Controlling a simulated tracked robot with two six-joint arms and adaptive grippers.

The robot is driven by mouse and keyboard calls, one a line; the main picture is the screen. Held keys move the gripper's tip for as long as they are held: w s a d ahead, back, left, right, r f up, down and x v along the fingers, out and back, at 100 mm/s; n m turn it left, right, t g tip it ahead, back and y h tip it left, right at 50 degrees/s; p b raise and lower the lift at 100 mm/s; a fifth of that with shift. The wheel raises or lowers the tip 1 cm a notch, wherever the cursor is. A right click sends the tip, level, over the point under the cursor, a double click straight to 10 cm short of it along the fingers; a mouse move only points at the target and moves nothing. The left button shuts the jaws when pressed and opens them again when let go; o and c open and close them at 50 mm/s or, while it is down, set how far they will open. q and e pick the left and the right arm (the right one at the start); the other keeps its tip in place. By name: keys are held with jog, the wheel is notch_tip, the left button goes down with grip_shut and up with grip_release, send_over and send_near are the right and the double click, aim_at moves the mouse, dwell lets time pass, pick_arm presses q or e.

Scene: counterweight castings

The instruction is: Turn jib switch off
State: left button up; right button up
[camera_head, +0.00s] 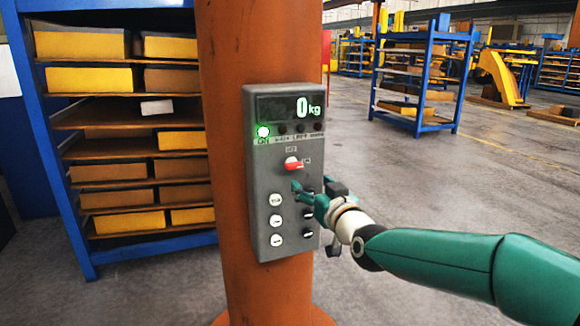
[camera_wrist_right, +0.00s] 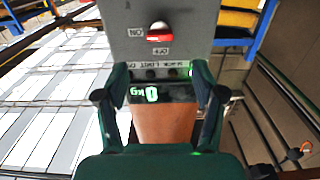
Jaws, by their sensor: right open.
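The jib switch (camera_head: 293,164) is a small red-handled rotary knob on a grey control box (camera_head: 262,190), with OFF marked above it and ON to its right. Its red handle lies sideways, toward the ON side. My right gripper (camera_head: 308,193), green, is just below the switch in front of the box, apart from the knob as far as I can tell. In the right wrist view the picture is upside down: the switch (camera_wrist_right: 159,34) shows beyond and between the open fingers of the right gripper (camera_wrist_right: 160,72), which hold nothing. My left gripper is out of view.
The box is fixed to an orange column (camera_head: 225,170). Its display (camera_head: 291,107) reads 0 kg and a green lamp (camera_head: 263,131) is lit. White and black buttons sit low on the box. A blue shelf (camera_head: 75,200) stands left; open floor (camera_head: 460,180) lies right.

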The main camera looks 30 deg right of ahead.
aim_at(295, 168)
jog(key=p+x, duration=0.3)
jog(key=x, duration=0.7)
jog(key=shift+w, duration=0.55)
